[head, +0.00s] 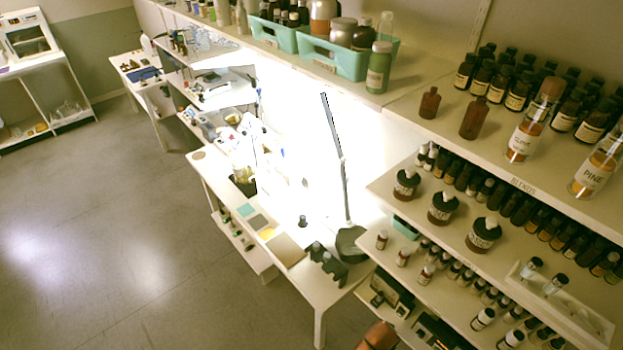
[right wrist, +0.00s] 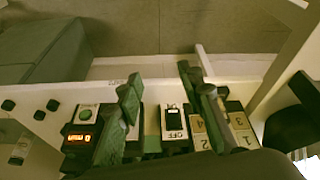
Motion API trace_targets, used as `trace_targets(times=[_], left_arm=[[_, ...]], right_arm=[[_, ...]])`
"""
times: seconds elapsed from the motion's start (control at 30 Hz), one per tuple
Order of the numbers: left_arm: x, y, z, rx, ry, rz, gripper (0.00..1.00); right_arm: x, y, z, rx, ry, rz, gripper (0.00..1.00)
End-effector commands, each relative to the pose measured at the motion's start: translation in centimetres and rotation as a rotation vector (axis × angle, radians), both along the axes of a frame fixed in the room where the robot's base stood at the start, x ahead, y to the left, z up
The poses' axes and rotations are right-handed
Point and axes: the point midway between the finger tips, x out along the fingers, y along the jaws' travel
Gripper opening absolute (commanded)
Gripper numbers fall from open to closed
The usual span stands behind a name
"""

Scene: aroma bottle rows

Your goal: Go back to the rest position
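My right gripper (right wrist: 160,82) shows in the right wrist view with its two dark fingers spread apart and nothing held between them. Behind the gap is a small switch box marked OFF (right wrist: 174,122). The left finger partly covers a box with a green button and an orange-lit display (right wrist: 78,138). The right finger partly covers a box with numbered keys (right wrist: 228,128). I cannot tell whether the fingers touch these boxes. My left gripper is in neither view, and neither gripper can be made out in the head view.
Shelves full of bottles fill the right of the head view, with amber bottles (head: 476,118) on the upper shelf. A white worktable (head: 311,289) with a lamp (head: 350,243) and black items (head: 334,268) stands in the middle. The grey floor (head: 130,225) at left is clear.

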Motion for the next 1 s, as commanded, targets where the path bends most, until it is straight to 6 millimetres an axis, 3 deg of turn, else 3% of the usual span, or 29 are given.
trace_targets(times=[0.1,0.27,0.37,0.5,0.57,0.7,0.83,1.0], left_arm=[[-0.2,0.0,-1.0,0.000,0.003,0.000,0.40],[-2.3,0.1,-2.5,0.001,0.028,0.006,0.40],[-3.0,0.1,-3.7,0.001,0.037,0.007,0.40],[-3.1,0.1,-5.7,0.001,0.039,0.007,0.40],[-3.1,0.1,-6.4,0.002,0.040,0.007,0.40],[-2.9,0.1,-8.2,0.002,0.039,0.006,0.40],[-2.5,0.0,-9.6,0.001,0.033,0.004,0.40],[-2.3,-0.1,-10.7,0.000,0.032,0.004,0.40]], right_arm=[[-0.8,-0.8,-4.1,0.003,0.032,0.048,0.35],[-2.5,-2.3,-10.5,0.009,0.078,0.139,0.35],[-4.8,-3.7,-16.0,0.019,0.114,0.214,0.35],[-9.9,-5.7,-24.7,0.038,0.166,0.341,0.35],[-12.7,-6.4,-28.1,0.048,0.184,0.393,0.35],[-20.1,-7.7,-35.1,0.067,0.219,0.509,0.35],[-27.4,-8.4,-39.9,0.078,0.241,0.604,0.35],[-34.6,-8.4,-43.2,0.082,0.255,0.691,0.35]])
